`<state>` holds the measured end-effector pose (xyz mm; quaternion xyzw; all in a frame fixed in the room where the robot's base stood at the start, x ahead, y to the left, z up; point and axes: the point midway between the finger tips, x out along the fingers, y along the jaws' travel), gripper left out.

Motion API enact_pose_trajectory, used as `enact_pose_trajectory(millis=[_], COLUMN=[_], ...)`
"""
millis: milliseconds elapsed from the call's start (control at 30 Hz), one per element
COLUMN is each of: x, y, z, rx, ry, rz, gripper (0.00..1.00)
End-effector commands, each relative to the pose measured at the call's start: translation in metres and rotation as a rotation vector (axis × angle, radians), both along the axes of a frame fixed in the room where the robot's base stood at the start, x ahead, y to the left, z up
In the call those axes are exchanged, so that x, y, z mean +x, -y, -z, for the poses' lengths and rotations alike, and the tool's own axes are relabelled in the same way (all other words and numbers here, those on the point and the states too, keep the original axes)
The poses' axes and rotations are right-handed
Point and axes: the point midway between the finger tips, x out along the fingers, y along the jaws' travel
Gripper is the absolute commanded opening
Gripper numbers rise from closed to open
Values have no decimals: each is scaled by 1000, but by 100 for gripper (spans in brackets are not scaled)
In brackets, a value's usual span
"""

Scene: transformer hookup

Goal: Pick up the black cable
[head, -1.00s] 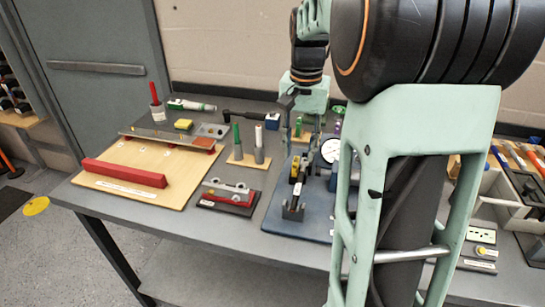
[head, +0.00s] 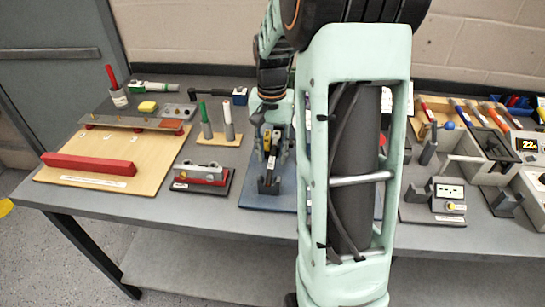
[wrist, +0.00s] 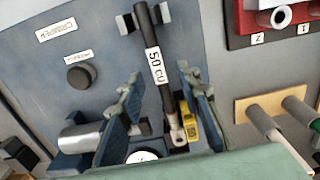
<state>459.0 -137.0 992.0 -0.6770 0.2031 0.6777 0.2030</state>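The black cable (wrist: 158,72) has a white "50 CU" label and a metal lug at its near end. In the wrist view its far end rests in a dark holder on a blue board (wrist: 205,130). In the head view the cable (head: 270,163) is small and partly covered by my gripper (head: 268,128). In the wrist view my gripper (wrist: 159,80) is open, with one finger on each side of the cable and visible gaps between. A yellow labelled part (wrist: 187,125) lies beside the lug, near the right finger.
A metal cylinder (wrist: 88,136) and a black knob (wrist: 82,75) are on the board's left. Two pegs on a wooden base (head: 222,138) and a red-and-grey block (head: 203,175) stand left of the board. My arm hides the board's right side.

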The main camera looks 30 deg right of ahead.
Motion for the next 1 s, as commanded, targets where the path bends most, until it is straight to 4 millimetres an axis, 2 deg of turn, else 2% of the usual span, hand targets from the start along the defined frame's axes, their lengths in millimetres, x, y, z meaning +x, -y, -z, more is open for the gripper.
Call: enact_pose_trajectory(millis=[100,300,600,1000], x=[0,0,0,0], y=[0,0,0,0], z=[7,8,7,7], rx=[1,0,1,0], ry=[-1,0,1,1], rz=[0,0,0,1], gripper=[31,31,0,0])
